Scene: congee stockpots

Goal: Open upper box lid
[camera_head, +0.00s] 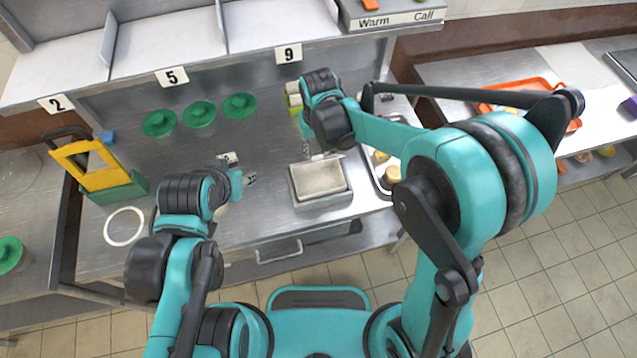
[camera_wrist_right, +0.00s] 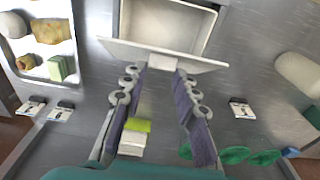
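A box (camera_head: 320,197) with a pale inside stands on the steel counter, below my right gripper in the head view. The right wrist view shows the box (camera_wrist_right: 208,45) uncovered, with its pale lid (camera_wrist_right: 125,48) raised on edge along the near side. My right gripper (camera_wrist_right: 163,72) has its fingertips on both sides of the small tab on the lid and appears closed on it. In the head view my right gripper (camera_head: 318,148) is at the box's far edge, partly hidden by its own arm. My left gripper (camera_head: 240,170) is empty, fingertips apart, left of the box.
Green-lidded containers (camera_head: 199,113) stand at the back of the counter. A yellow and green holder (camera_head: 97,170) and a white ring (camera_head: 124,226) are at the left. A tray of food (camera_wrist_right: 40,45) lies beside the box. The counter between the left gripper and green lids is mostly clear.

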